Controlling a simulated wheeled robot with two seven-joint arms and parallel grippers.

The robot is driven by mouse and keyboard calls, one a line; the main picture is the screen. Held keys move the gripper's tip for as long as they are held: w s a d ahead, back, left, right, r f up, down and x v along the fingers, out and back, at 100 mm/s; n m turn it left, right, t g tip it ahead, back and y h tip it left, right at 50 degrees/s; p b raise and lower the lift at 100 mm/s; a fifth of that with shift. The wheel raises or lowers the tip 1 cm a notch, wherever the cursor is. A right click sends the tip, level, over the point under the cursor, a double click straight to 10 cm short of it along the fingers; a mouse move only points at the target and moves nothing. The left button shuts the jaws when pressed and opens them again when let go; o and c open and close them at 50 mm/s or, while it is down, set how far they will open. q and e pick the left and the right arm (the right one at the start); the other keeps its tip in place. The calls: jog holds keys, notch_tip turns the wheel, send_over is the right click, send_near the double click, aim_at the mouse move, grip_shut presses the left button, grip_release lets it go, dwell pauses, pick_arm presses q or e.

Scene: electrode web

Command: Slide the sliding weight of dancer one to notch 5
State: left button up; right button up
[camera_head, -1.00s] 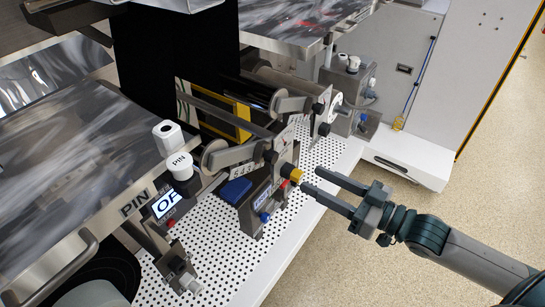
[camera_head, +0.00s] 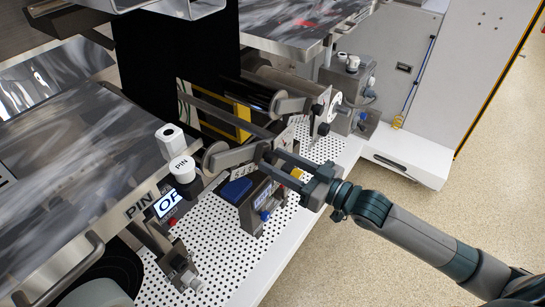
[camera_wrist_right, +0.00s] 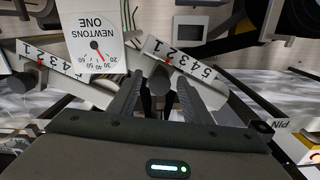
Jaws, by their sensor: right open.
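My right gripper (camera_head: 271,161) is open, with its fingertips at the front of the dancer mechanism in the head view. In the right wrist view, a dark round knob (camera_wrist_right: 160,80), possibly the sliding weight, appears between my two fingers (camera_wrist_right: 158,95); I cannot tell whether they touch it. A second numbered scale (camera_wrist_right: 50,65) is at left. A dial labelled NEWTONS ONE (camera_wrist_right: 93,38) stands between them. The numbered strip is partly hidden in the head view (camera_head: 243,170). My left gripper is not in view.
The perforated white deck (camera_head: 225,240) lies below. Open floor (camera_head: 340,260) is at the right.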

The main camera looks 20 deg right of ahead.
jog(key=shift+w+a, duration=0.4)
jog(key=shift+w, duration=0.2)
jog(key=shift+w+a, duration=0.1)
jog(key=shift+a, duration=0.05)
jog(key=shift+c, duration=0.5)
